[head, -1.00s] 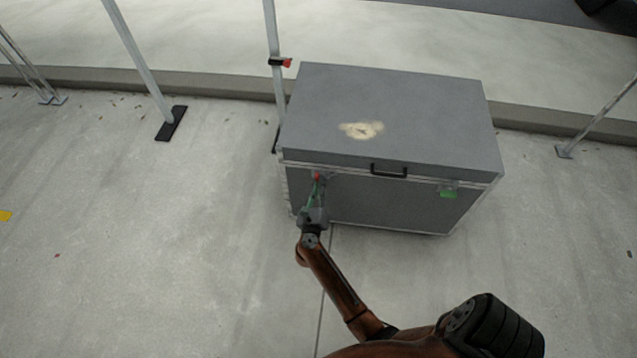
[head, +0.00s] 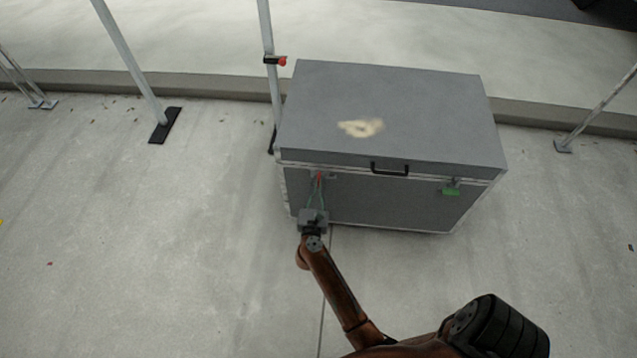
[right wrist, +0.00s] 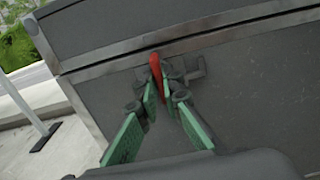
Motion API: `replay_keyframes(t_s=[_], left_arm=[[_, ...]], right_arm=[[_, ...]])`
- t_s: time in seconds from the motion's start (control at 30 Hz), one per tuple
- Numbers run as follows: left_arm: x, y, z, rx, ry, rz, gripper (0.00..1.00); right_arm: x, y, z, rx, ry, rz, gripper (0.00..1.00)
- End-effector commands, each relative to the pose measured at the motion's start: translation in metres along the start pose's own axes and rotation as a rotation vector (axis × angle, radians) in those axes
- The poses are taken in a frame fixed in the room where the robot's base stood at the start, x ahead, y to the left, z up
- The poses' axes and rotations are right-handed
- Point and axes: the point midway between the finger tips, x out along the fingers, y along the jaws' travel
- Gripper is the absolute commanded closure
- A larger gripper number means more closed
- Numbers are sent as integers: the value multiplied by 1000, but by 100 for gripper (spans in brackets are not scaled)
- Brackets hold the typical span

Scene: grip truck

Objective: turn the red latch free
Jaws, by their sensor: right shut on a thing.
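A large grey case (head: 400,120) with metal edges stands on the floor, its lid down. The red latch (head: 318,177) is at the left of its front face, just below the lid seam. In the right wrist view the red latch (right wrist: 156,68) is tilted, its top leaning left, beside a dark metal catch plate. My right gripper (head: 316,188) reaches it from below. In the right wrist view the green-padded fingers of my right gripper (right wrist: 160,84) are shut on the latch's lower part, which they partly hide. My left gripper is not in view.
A green latch (head: 451,191) hangs at the front right of the case. A black handle (head: 390,168) is between the latches. A pole with a red-tipped clamp (head: 276,61) stands behind the case's left corner.

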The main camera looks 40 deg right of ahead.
Motion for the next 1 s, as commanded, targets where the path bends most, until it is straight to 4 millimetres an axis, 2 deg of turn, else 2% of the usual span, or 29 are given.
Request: replay_keyframes(t_s=[0.37, 0.4, 0.6, 0.87, 1.0], left_arm=[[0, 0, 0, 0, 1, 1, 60], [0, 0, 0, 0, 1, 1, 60], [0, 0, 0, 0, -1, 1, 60], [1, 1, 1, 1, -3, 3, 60], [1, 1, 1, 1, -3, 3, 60]], right_arm=[[-2, 3, -3, 8, 6, 5, 100], [-2, 3, -3, 8, 6, 5, 90], [-1, 1, -2, 6, 4, 2, 76], [0, 0, -1, 5, 2, 0, 75], [-7, 0, -1, 4, 3, 1, 75]])
